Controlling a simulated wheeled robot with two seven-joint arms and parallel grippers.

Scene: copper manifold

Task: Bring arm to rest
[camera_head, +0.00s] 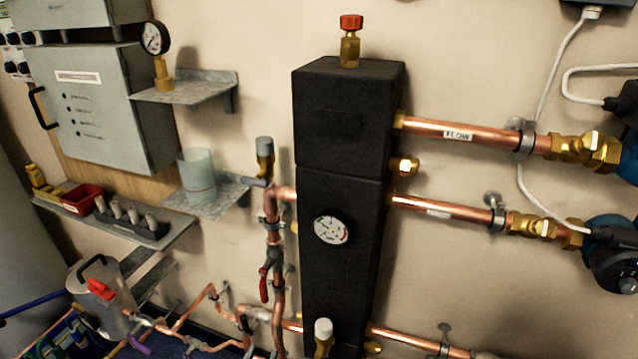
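I make out neither of my grippers in the head view, and no arm link shows clearly. The tall black manifold block (340,220) stands upright against the wall in the middle, with a round white gauge (331,229) on its front. A brass fitting with a red cap (350,38) sits on its top. Copper pipes (455,132) run from its right side to brass valves (585,148). More copper pipework (276,235) with a red lever (264,285) is on its left.
A grey control box (105,110) hangs at the left. A small shelf (195,88) carries a gauge (155,38); a lower one (222,197) carries a clear beaker (197,175). A grey canister (100,297) stands at lower left. Dark pumps (612,255) are at the right edge.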

